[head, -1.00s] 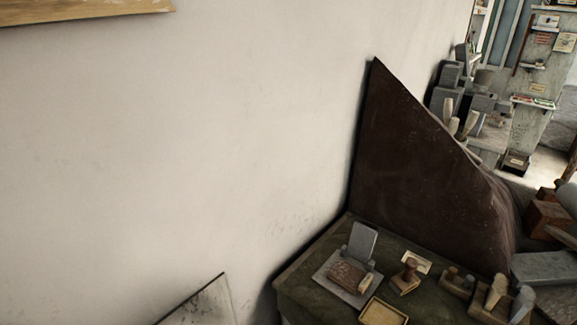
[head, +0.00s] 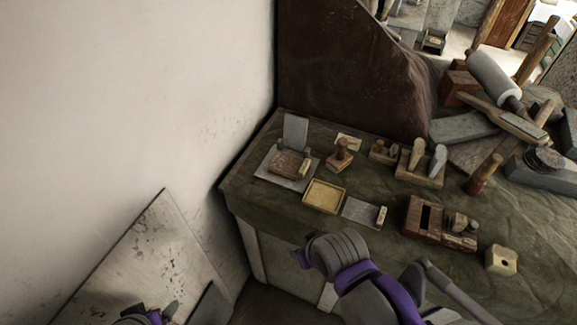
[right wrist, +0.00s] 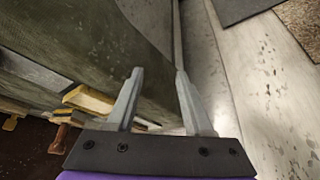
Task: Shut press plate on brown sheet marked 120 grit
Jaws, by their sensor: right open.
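The press (head: 268,181) stands at the far left of the green bench, a flat grey base with its grey press plate (head: 296,131) raised upright at the back. A brown sheet or pad (head: 289,165) lies on the base under the open plate; its marking is too small to read. My right arm reaches in at the bottom middle of the head view, in front of the bench and apart from the press. In the right wrist view my right gripper (right wrist: 160,72) is open and empty beside the bench front. Only a bit of my left arm shows at bottom left.
A shallow yellow tray (head: 324,196), a wooden stamp (head: 340,155) and a grey plate (head: 363,212) sit close to the press. A brown wooden box (head: 423,216) stands to the right. A dark brown panel (head: 345,75) rises behind; a wall bounds the left.

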